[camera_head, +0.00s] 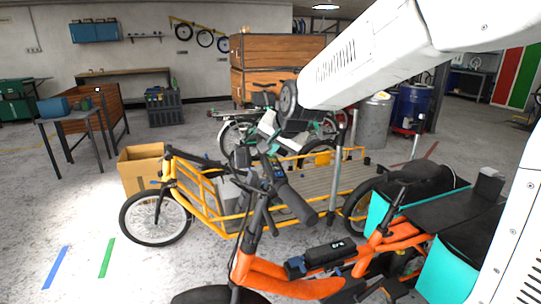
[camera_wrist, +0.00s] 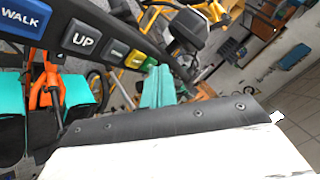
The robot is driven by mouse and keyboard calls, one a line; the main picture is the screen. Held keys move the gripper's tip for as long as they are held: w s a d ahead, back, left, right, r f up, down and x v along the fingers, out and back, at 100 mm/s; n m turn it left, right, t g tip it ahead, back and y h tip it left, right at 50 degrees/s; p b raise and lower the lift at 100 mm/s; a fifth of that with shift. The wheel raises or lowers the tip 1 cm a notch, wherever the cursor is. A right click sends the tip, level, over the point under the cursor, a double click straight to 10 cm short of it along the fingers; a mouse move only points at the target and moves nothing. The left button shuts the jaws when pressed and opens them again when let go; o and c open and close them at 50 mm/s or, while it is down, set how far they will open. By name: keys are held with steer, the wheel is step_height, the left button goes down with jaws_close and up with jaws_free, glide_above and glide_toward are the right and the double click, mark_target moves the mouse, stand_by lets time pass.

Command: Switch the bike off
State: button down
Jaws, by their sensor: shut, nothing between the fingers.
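The orange cargo bike (camera_head: 290,283) stands in the foreground, with its black handlebar and a small control unit (camera_head: 276,170) on it. In the wrist view a dark keypad (camera_wrist: 98,22) runs across the upper left. It has a blue WALK button (camera_wrist: 20,17), a grey UP button (camera_wrist: 82,39) and smaller buttons (camera_wrist: 118,50) whose labels I cannot read. My gripper (camera_head: 262,147) is above the handlebar, and its teal fingers show in the wrist view (camera_wrist: 158,88). They are shut and empty, close below the keypad's far end. I cannot tell whether they touch it.
A yellow cargo bike (camera_head: 215,205) stands just behind the orange one, with a cardboard box (camera_head: 140,172) beside it. Teal side panels (camera_head: 450,270) flank the orange bike's rear. The floor at the left (camera_head: 60,215) is clear.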

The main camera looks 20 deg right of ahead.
mark_target(272, 157)
steer(key=shift+r, duration=0.5)
step_height(272, 157, up, 6)
steer(key=shift+w, duration=0.2)
stand_by(0.3)
steer(key=shift+d, duration=0.1)
